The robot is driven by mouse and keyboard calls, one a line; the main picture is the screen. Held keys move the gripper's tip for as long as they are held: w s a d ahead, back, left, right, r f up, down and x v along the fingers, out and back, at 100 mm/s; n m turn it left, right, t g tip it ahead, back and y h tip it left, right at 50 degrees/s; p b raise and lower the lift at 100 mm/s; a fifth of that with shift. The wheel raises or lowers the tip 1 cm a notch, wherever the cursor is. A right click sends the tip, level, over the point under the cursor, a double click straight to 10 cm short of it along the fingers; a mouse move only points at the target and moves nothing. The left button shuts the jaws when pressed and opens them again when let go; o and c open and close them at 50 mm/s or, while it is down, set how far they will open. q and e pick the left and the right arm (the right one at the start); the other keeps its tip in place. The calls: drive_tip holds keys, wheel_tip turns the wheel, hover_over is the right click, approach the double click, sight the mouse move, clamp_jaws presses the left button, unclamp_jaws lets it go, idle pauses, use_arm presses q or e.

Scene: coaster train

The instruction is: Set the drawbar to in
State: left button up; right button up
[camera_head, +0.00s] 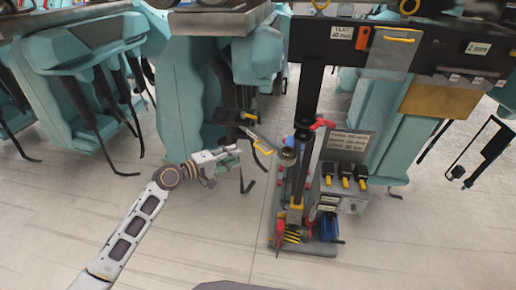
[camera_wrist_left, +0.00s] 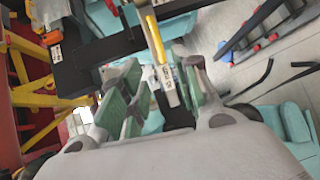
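My left gripper (camera_head: 232,158) comes in from the left in the head view, beside a grey bar with a yellow handle (camera_head: 263,147), likely the drawbar. In the left wrist view the green-padded fingers (camera_wrist_left: 160,95) stand apart. A yellow handle (camera_wrist_left: 155,38) with a white label (camera_wrist_left: 168,85) at its near end lies between and just beyond them. I cannot tell whether the fingers touch it. The label's writing is too small to read. My right gripper is not in view.
A dark post (camera_head: 308,90) rises right of the gripper from a grey base holding yellow-and-black switches (camera_head: 343,178) and a blue part (camera_head: 329,226). Teal train seats (camera_head: 185,90) with hanging dark straps stand behind. The pale floor (camera_head: 190,235) in front is clear.

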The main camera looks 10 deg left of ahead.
sight(258, 147)
use_arm(q)
drive_tip(key=shift+p+x, duration=0.75)
drive_tip(key=shift+x, duration=5.5)
drive_tip(key=c, duration=0.7)
clamp_jaws()
drive_tip(key=shift+f, duration=0.1)
